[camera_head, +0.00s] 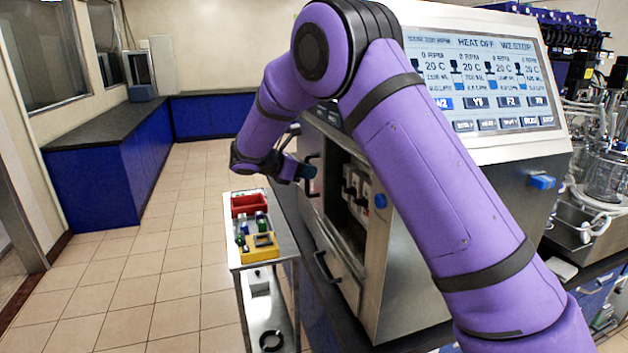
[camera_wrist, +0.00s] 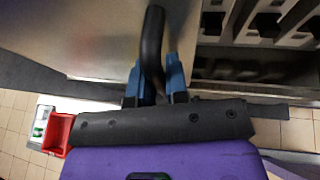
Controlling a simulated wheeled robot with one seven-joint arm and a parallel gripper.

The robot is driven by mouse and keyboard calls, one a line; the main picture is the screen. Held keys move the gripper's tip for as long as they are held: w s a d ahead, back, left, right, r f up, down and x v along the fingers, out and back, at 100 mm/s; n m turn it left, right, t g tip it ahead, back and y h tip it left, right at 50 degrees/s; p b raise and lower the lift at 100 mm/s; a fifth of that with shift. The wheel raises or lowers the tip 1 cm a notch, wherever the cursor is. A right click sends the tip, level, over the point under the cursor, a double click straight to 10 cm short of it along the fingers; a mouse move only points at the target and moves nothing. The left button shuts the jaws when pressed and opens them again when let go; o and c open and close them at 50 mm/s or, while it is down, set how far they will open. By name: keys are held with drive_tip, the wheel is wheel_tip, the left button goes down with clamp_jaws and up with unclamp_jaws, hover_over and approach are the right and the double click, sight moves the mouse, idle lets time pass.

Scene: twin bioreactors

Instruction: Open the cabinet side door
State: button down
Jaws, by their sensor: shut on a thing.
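The grey metal cabinet (camera_head: 415,270) stands right of the middle in the head view, with a screen on its top. Its side door (camera_wrist: 75,35) is a bare metal panel at the left of the wrist view. The door has a black curved handle (camera_wrist: 152,42), which also shows in the head view (camera_head: 313,156). The door stands open, and pale modules (camera_wrist: 270,20) show inside the cabinet.
A small metal cart (camera_head: 285,240) with a red bin (camera_head: 249,204) and a yellow rack (camera_head: 259,248) stands close left of the cabinet. A lower panel has its own black handle (camera_head: 326,266). Blue counters (camera_head: 95,185) line the left and back. Tiled floor between is free.

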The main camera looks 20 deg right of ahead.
drive_tip(key=shift+w, duration=0.85)
drive_tip(key=c, duration=1.1)
unclamp_jaws()
drive_tip(key=shift+c, duration=0.2)
drive_tip(key=shift+a, duration=0.15)
drive_tip(key=v, duration=1)
drive_tip(key=shift+s+a+r, duration=0.15)
drive_tip(key=shift+a+r, duration=0.1)
